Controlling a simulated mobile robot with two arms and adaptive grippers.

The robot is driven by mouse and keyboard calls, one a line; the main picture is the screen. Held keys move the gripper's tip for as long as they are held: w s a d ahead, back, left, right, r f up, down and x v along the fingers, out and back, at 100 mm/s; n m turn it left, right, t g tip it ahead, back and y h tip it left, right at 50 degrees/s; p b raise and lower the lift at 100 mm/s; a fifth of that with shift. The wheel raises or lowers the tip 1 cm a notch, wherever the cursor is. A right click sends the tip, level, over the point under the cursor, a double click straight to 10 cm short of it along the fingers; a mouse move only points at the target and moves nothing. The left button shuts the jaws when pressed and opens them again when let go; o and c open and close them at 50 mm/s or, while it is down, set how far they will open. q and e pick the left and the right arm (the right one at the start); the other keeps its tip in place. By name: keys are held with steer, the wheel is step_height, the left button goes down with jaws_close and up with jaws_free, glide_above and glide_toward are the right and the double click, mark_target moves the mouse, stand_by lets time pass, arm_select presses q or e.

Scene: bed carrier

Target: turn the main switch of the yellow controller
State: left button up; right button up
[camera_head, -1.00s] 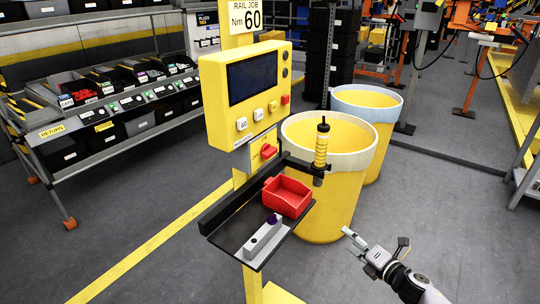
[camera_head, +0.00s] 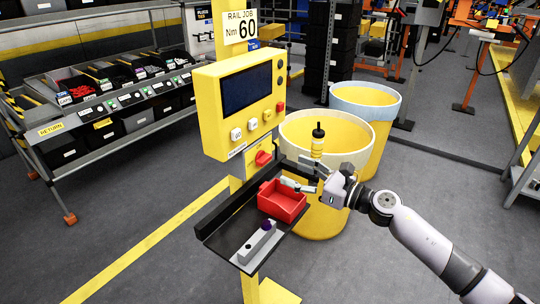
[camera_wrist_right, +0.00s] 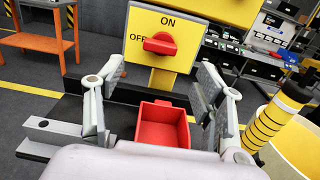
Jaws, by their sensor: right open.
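The yellow controller (camera_head: 215,110) stands on a yellow post, with a dark screen and buttons. Its red main switch (camera_head: 263,158) sits on a yellow plate below the box. In the right wrist view the switch (camera_wrist_right: 160,43) lies horizontal, towards the OFF label, with ON above it. My right gripper (camera_head: 299,176) is open above the red bin, to the right of the switch and apart from it. In the wrist view its fingers (camera_wrist_right: 159,80) are spread, with the switch ahead between them. My left gripper is not in view.
A black shelf (camera_head: 215,222) below the switch holds a red bin (camera_head: 283,208) and a grey block (camera_head: 257,250). A black-and-yellow tool (camera_head: 318,142) stands upright close to the gripper. Yellow barrels (camera_head: 325,222) stand behind. A parts rack (camera_head: 110,130) is at the left.

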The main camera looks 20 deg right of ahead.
mark_target(267, 161)
steer(key=p+x, duration=0.2)
steer(key=x, duration=0.6)
steer(key=shift+w+a, duration=0.25)
steer(key=shift+w, duration=0.1)
steer(key=shift+c, duration=0.5)
steer(key=c, duration=1.1)
